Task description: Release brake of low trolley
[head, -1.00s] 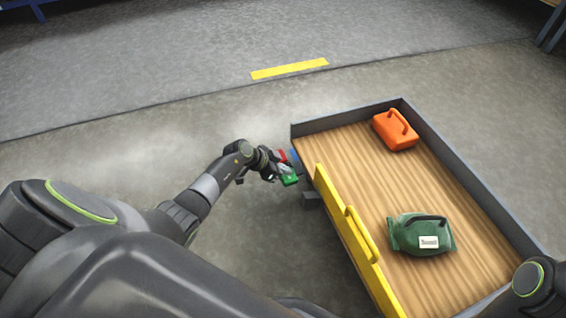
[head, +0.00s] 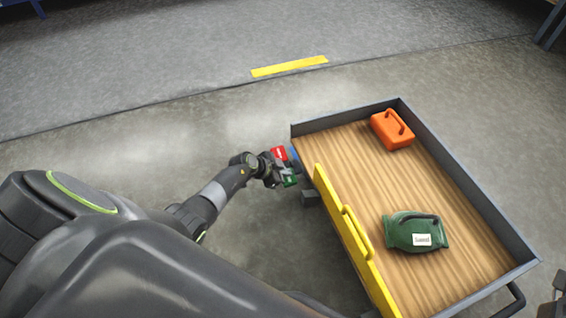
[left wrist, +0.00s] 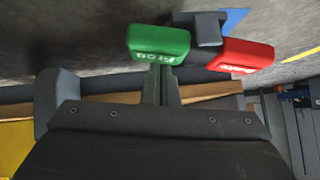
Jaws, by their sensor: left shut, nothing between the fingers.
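The low trolley (head: 470,185) has a wooden deck, grey rims and a yellow side panel (head: 345,235). At its far left corner are a red pedal (head: 278,153) and a green pedal (head: 289,181). The left wrist view shows the green pedal (left wrist: 158,44) and the red pedal (left wrist: 242,55) on a grey mount, with lettering upside down. My left gripper (head: 280,172) is shut and empty, with its fingertips (left wrist: 163,78) right at the green pedal. The pedal hides the tips, so I cannot tell whether they touch. My right gripper does not show clearly.
An orange canister (head: 392,130) and a green bag (head: 415,233) with a white label rest on the deck. A yellow floor stripe (head: 290,66) lies beyond the trolley.

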